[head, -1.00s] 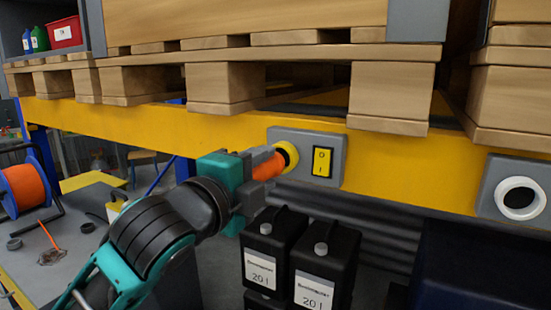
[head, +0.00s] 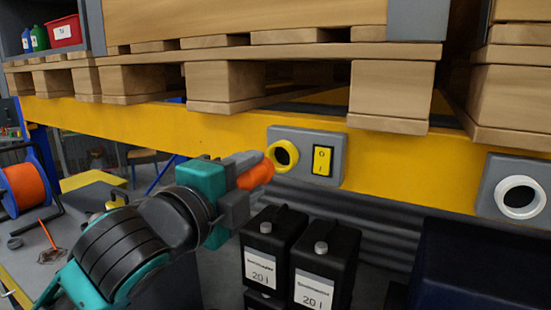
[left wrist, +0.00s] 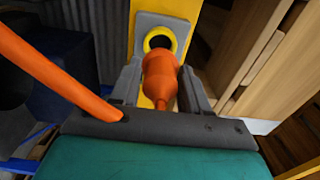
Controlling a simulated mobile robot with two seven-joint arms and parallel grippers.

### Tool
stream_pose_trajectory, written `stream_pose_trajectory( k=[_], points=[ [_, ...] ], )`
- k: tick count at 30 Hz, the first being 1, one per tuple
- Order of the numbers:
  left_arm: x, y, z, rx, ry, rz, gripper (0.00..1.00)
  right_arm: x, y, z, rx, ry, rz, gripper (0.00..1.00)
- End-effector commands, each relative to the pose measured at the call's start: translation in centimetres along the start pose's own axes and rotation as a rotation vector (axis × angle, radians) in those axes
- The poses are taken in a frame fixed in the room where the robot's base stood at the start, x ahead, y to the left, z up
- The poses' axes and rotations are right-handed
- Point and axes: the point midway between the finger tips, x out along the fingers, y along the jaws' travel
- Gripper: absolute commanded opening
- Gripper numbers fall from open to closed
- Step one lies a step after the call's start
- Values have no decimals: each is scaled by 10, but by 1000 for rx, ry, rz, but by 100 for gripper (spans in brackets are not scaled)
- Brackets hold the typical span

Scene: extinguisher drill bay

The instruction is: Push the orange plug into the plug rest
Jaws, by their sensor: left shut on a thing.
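My left gripper (head: 248,176) is shut on the orange plug (head: 260,174), whose front end sticks out past the fingers. In the left wrist view the plug (left wrist: 160,78) sits between both grey fingers. The yellow-rimmed socket (head: 284,155) is open and empty on a grey box beside a yellow switch (head: 322,160). The plug is outside it, a little to its lower left in the head view. A white-rimmed round holder (head: 520,197) on a grey plate, which looks like the plug rest, is at the far right, well away from the plug. My right gripper is not in view.
A yellow beam (head: 400,170) carries both fittings, with wooden pallets (head: 390,92) above it. Black canisters (head: 325,255) stand below, close to my left gripper. An orange cable (left wrist: 55,75) crosses the left of the wrist view. An orange reel (head: 25,187) stands at left.

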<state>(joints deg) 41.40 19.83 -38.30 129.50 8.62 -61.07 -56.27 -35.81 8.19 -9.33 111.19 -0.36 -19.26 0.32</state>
Motion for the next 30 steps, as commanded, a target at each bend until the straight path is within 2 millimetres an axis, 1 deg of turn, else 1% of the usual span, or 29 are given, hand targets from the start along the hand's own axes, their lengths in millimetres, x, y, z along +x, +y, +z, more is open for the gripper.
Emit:
stream_pose_trajectory(
  k=[8, 30],
  points=[
    [-1, -1, -1, 0, 1, -1, 0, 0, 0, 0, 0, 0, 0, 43],
    [-30, -15, -19, 0, 2, -3, 0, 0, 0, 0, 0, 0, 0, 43]
  ],
)
